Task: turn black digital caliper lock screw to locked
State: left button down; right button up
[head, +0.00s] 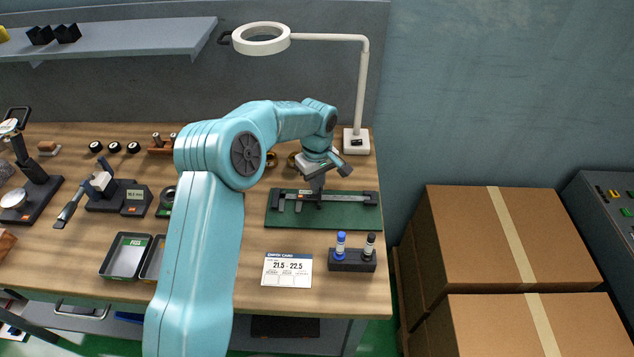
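The black digital caliper (350,199) lies flat on a green mat (290,222) on the right part of the wooden bench. Its jaws show toward the left end. My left arm reaches over the bench, and my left gripper (317,187) points down at the middle of the caliper, over or against its slider. The gap between the fingers is too small to make out, and I cannot tell if they touch the caliper. The lock screw is not distinguishable; the gripper covers that area. My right gripper is not in view.
A ring lamp (355,95) stands behind the mat. A marker holder (352,262) and a printed card (287,270) lie in front. Trays (126,257) and gauges sit to the left. Cardboard boxes (510,240) stand right of the bench.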

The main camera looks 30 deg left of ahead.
pick_arm(q)
jog(key=m+b, duration=0.1)
jog(key=m, duration=0.1)
jog(key=shift+m, duration=0.4)
jog(key=shift+m+b, duration=0.3)
jog(key=shift+m, duration=1.8)
jog(key=c, duration=1.3)
grip_release()
jog(key=shift+c, duration=0.2)
